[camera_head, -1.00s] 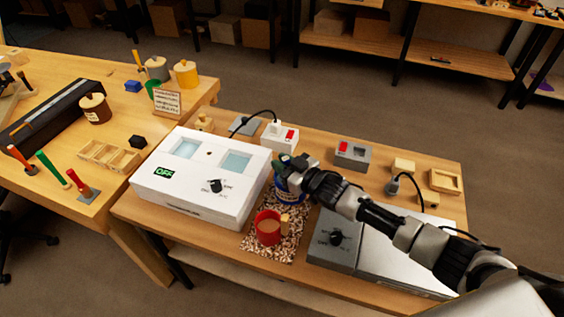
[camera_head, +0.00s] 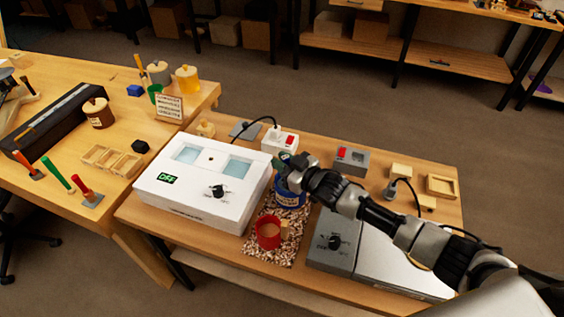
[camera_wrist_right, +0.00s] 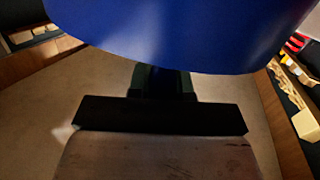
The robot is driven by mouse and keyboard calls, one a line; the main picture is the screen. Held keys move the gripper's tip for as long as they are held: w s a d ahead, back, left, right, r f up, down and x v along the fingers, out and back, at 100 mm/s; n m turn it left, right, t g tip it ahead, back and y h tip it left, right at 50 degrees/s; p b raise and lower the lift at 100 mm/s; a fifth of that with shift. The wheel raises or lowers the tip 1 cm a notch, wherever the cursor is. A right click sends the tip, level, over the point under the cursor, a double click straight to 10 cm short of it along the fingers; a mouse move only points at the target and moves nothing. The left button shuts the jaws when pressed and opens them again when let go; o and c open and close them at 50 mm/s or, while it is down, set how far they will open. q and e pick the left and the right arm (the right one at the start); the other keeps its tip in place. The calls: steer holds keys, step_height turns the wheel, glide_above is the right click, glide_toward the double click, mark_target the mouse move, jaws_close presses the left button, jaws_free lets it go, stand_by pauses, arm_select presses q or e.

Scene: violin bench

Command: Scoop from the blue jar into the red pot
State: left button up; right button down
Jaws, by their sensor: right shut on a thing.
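The blue jar (camera_head: 290,193) stands on the speckled mat (camera_head: 290,228) on the near bench, just right of the white box. The red pot (camera_head: 268,234) is upright on the mat, in front of the jar; its inside looks brown and a light handle is at its right. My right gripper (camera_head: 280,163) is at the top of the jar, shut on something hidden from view. In the right wrist view the jar's blue wall (camera_wrist_right: 180,35) fills the top and covers the ends of the dark fingers (camera_wrist_right: 165,78). No scoop shows clearly. My left gripper is out of view.
The white box (camera_head: 200,195) with two light windows is left of the jar. A grey device (camera_head: 332,240) is right of the mat, under my right arm. A white switch box (camera_head: 280,141) and a grey one (camera_head: 351,160) stand behind.

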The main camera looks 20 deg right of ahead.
step_height(320, 180, up, 11)
steer(key=p, duration=0.8)
steer(key=shift+f+p, duration=0.15)
steer(key=shift+p, duration=0.15)
